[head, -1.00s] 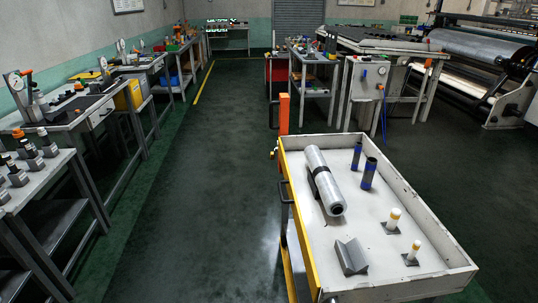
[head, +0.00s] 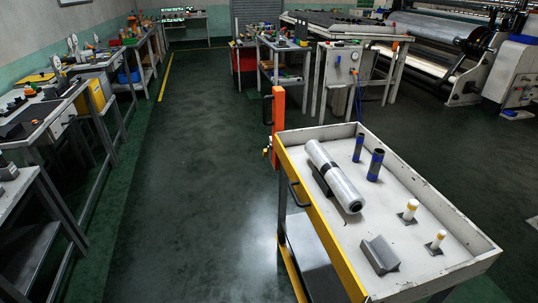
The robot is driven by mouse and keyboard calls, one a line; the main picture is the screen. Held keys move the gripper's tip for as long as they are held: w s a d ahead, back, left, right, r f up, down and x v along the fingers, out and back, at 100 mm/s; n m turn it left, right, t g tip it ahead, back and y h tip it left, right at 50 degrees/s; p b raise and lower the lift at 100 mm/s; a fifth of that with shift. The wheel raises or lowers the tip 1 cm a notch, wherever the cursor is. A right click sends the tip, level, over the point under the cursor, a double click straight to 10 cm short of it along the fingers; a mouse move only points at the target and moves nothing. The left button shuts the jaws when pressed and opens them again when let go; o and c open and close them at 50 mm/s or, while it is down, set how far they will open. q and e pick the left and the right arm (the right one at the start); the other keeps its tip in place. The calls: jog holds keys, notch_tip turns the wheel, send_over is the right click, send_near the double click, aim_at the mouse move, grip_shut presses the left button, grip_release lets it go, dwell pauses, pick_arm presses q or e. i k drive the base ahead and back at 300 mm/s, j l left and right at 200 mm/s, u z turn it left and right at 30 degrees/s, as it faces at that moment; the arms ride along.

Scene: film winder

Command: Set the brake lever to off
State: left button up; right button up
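No part labelled as a brake lever can be made out. The white cart (head: 462,262) with a yellow side stands in front at right. At its far left corner is an orange post (head: 279,110) with a black handle (head: 267,110). A small orange and brass-coloured part (head: 266,152) sticks out low beside the post; it is too small to tell what it is or how it is set. Neither of my grippers is in view.
A film roll (head: 334,177), two blue-banded tubes (head: 375,165), two white pegs (head: 436,241) and a grey block (head: 380,254) are on the cart. Workbenches (head: 36,118) line the left wall. A film machine (head: 435,40) stands at back right. The dark floor (head: 195,150) between is clear.

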aim_at(265, 152)
jog(key=i+j+z, duration=0.1)
jog(key=i+j, duration=0.15)
jog(key=j, duration=0.15)
jog(key=i+j+z, duration=0.1)
jog(key=i+j, duration=0.2)
jog(key=j, duration=0.15)
jog(key=i+j+z, duration=0.1)
jog(key=j, duration=0.35)
jog(key=i+j+z, duration=0.1)
jog(key=i+j, duration=0.25)
jog(key=i+j+z, duration=0.1)
jog(key=j, duration=0.5)
jog(key=i+j, duration=0.3)
jog(key=j, duration=0.2)
jog(key=i+j+z, duration=0.15)
jog(key=j, duration=0.3)
jog(key=i+j+z, duration=0.1)
jog(key=j, duration=0.45)
jog(key=i+j, duration=0.3)
jog(key=j, duration=0.15)
jog(key=i+j+z, duration=0.1)
jog(key=i+j, duration=0.2)
jog(key=j, duration=0.15)
